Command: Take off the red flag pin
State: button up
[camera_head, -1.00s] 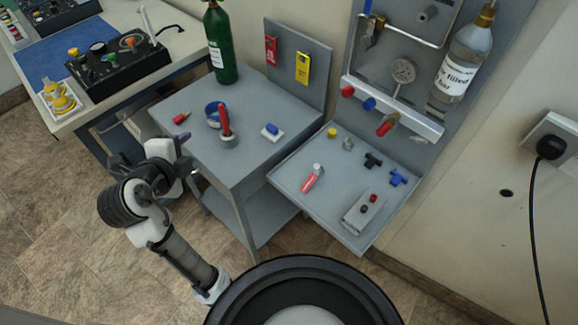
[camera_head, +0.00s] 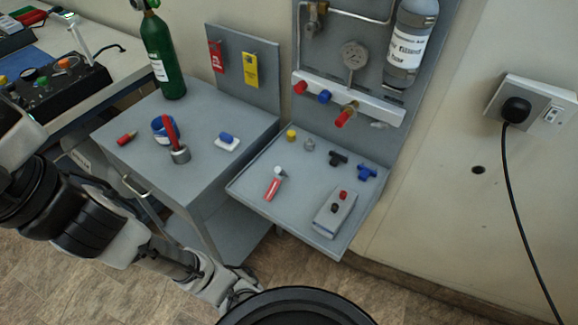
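I cannot tell for sure which red part is the flag pin. A red-tipped brass fitting (camera_head: 346,115) sticks out of the white bar on the wall panel, below the pressure gauge (camera_head: 354,57). A flat red tag (camera_head: 215,56) hangs on the grey upright board behind the cabinet.
The cabinet top (camera_head: 215,110) also holds a small red piece (camera_head: 127,138), a blue ring (camera_head: 158,134) and a blue-and-white block (camera_head: 227,141). A green cylinder (camera_head: 161,55) stands behind. The tray (camera_head: 250,189) below the panel holds several small parts.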

aim_at(273, 187)
jog(key=j+z, duration=0.1)
jog(key=z, duration=0.3)
jog(key=j+z, duration=0.1)
jog(key=z, duration=0.3)
jog(key=j+z, duration=0.1)
jog(key=z, duration=0.3)
jog(key=k+j+z, duration=0.55)
jog(key=z, duration=0.2)
jog(key=k+j+z, duration=0.1)
jog(key=k+j, duration=0.4)
jog(key=k, duration=0.15)
